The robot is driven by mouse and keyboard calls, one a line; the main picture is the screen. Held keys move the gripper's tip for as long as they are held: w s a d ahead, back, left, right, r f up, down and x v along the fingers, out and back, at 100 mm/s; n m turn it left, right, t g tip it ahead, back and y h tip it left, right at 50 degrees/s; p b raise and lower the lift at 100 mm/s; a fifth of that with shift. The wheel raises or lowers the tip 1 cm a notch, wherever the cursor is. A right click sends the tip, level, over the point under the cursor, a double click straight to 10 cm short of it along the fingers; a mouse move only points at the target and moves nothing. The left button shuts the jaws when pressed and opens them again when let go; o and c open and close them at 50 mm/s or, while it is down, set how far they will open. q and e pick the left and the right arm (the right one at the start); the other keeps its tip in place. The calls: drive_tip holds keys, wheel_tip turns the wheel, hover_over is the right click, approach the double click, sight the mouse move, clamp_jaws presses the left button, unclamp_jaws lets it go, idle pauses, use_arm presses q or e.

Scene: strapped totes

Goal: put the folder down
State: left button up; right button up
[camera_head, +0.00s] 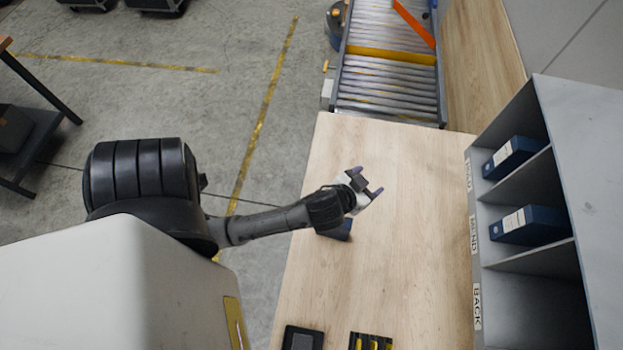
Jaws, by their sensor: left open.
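My left gripper (368,181) is open and empty above the wooden table (405,260), its fingers pointing right toward the shelf. A dark blue object (340,231) shows below my left wrist; the arm hides part of it, and I cannot tell whether it is a folder. One dark blue folder (512,157) with a pale label lies in the top compartment of the grey shelf (577,110). Another blue folder (532,226) lies in the middle compartment. The bottom compartment, labelled BACK, looks empty. My right gripper is out of view.
A roller conveyor (388,85) with an orange bar (415,22) meets the table's far end. A black tray (303,338) and a black holder with yellow items (370,341) sit at the near edge. The table between gripper and shelf is clear.

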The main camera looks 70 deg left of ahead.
use_arm(q)
drive_tip(key=s+d+f+m+g+h, duration=0.2)
drive_tip(key=s+d+m+g, duration=0.1)
drive_tip(key=s, duration=0.5)
drive_tip(key=s+d+f+m+g+h, duration=0.3)
drive_tip(key=s+d+g, duration=0.2)
drive_tip(key=s, duration=0.4)
drive_tip(key=shift+s+d, duration=0.2)
drive_tip(key=shift+d, duration=0.1)
drive_tip(key=shift+f, duration=0.1)
